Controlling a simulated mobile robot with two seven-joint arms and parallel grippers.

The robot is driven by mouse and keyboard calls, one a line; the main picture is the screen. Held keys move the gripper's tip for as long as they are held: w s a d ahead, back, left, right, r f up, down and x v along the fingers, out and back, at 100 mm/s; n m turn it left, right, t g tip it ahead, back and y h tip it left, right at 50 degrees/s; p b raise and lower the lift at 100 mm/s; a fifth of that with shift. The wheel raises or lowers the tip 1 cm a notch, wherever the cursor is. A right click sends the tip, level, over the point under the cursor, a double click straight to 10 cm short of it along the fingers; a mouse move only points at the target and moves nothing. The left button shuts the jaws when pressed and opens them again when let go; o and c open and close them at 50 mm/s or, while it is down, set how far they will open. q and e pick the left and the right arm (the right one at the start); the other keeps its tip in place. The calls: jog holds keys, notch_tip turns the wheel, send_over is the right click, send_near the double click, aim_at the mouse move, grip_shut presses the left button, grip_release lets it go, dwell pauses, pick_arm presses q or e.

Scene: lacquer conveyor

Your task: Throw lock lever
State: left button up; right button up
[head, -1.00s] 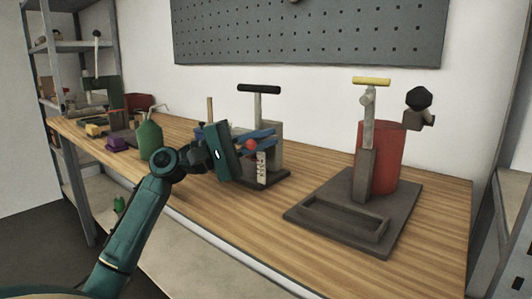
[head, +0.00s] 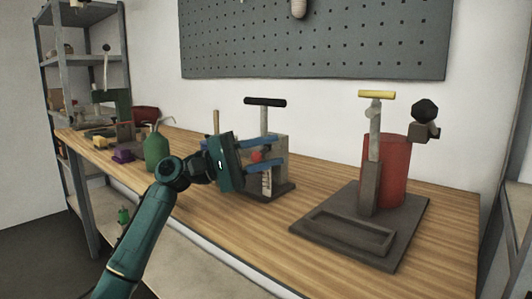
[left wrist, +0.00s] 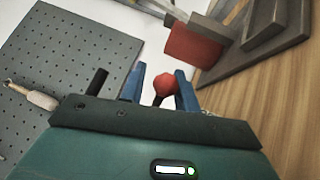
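The press-like device (head: 272,160) with a black T-handle (head: 265,101) stands on the bench, left of the larger press. A red ball knob (head: 257,156) sits on its near side; the lever arm behind it is mostly hidden. My left gripper (head: 279,151) is at the device with its blue fingers spread, one above and one below the knob in the head view. The left wrist view shows the red knob (left wrist: 165,84) between the two fingers (left wrist: 160,85), with no clear contact. My right gripper is in neither view.
A larger press with a yellow handle (head: 377,94), red cylinder (head: 392,170) and grey base (head: 395,240) stands to the right. A pegboard (head: 320,45) hangs behind. Bare wood lies in front.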

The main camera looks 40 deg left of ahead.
pick_arm(q)
jog(key=shift+a, duration=0.1)
jog(key=v, duration=1.3)
jog(key=shift+f, duration=0.1)
